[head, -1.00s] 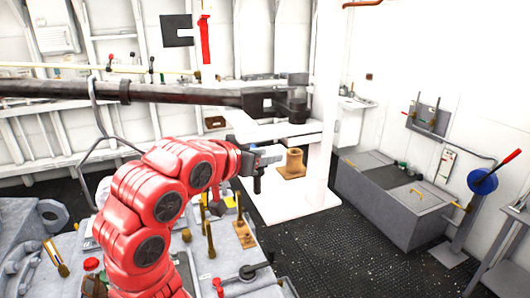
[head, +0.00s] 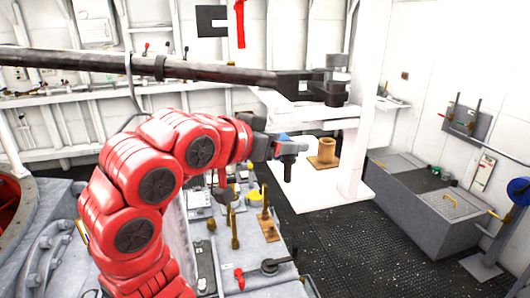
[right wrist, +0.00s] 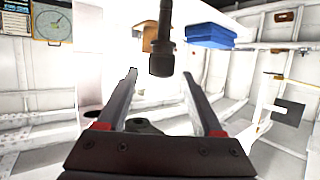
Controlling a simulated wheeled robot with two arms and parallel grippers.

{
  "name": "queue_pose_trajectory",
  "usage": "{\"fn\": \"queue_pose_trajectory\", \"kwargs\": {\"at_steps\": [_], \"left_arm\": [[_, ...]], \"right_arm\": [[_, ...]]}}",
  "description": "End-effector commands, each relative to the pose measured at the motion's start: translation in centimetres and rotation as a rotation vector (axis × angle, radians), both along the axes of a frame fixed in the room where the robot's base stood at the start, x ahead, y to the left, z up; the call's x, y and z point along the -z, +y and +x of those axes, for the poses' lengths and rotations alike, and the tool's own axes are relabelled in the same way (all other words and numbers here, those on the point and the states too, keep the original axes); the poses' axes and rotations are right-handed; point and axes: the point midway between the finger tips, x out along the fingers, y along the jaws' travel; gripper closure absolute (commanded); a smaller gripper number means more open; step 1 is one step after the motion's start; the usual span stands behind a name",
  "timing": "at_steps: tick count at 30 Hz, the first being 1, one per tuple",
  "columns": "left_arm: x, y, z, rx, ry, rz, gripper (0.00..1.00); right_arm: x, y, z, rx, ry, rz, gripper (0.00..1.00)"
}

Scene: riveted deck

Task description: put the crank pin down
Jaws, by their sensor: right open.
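A dark upright pin (head: 289,172), which looks like the crank pin, shows at the tip of my right gripper (head: 278,147) in the head view. Its thicker head is at the top and its shaft points down. Its lower end shows against a white surface; I cannot tell whether it rests on anything. In the right wrist view my right gripper (right wrist: 159,75) is open, its two grey fingers apart. The pin (right wrist: 161,60) shows in the gap at the fingertips, its shaft running to the top edge. Contact with the fingers cannot be made out. My left gripper is not in view.
A brown bushing on a block (head: 326,150) stands just right of the pin. A long dark rod (head: 200,70) spans above my arm. Brass pegs (head: 235,230) stand on the grey bench below. A grey chest (head: 420,215) is at right, with black floor (head: 330,240) before it.

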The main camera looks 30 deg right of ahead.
Motion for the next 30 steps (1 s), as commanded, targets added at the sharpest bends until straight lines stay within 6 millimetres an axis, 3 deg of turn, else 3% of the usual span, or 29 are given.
{"fn": "queue_pose_trajectory", "kwargs": {"at_steps": [3,11,30], "left_arm": [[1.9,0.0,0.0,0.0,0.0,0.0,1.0],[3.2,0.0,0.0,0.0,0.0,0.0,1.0],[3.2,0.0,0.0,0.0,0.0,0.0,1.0]], "right_arm": [[-0.4,2.4,-0.8,-0.007,-0.002,0.002,0.32],[-1.9,5.6,-2.0,-0.003,0.0,0.0,0.32],[-2.3,6.0,-2.2,0.0,0.001,-0.001,0.32]]}}
